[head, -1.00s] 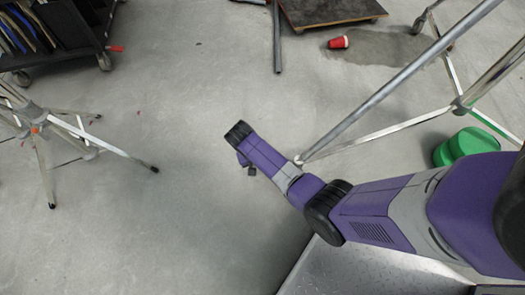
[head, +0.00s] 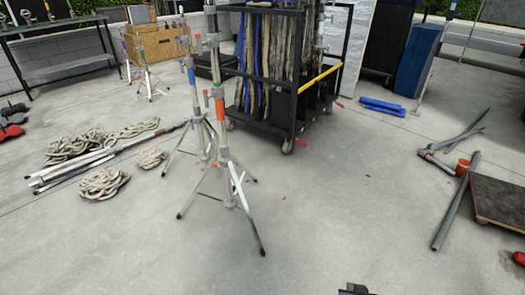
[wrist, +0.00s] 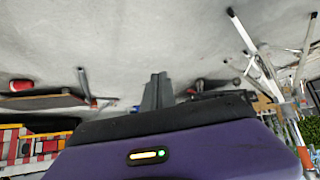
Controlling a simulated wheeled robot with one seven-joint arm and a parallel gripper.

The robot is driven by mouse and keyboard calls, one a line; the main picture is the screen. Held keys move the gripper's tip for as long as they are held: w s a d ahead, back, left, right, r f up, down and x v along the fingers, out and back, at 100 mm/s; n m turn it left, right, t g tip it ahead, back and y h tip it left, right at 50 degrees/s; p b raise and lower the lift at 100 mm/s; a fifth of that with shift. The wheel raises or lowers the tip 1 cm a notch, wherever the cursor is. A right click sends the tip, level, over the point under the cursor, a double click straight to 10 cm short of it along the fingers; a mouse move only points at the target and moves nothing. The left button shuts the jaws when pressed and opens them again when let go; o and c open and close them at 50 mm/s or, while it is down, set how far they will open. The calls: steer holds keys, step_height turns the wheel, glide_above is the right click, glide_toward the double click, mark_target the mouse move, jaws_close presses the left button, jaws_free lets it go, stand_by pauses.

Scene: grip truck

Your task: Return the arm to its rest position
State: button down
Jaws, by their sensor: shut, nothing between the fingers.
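My gripper (wrist: 158,78) shows in the wrist view as two grey fingers standing close together above the dark edge of my purple wrist. The fingers are shut with nothing between them. The wrist picture is upside down, with the concrete floor at the top. In the head view only a small dark tip of my arm (head: 354,290) shows at the bottom edge. The rest of the arm is out of that view, so its full pose is hidden.
Light stands (head: 224,160) with spread legs stand left of centre, near coiled ropes (head: 103,183). A black cart (head: 268,128) stands behind them. Grey pipes (head: 456,200) and a low wooden platform (head: 502,206) lie at right. The concrete floor in the middle foreground is clear.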

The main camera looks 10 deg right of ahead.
steer(key=s+a+r+n+t+y, duration=0.15)
steer(key=s+a+r+t, duration=0.3)
steer(key=s+r, duration=0.75)
steer(key=s+a+r+n+t+y, duration=0.15)
steer(key=s+a+r+t, duration=0.35)
steer(key=s+r, duration=0.75)
steer(key=s+a+r+g, duration=0.3)
steer(key=s+r, duration=0.1)
steer(key=s, duration=0.4)
step_height(320, 180, up, 21)
steer(key=p, duration=2.1)
steer(key=shift+n, duration=0.3)
steer(key=shift+w+d, duration=0.1)
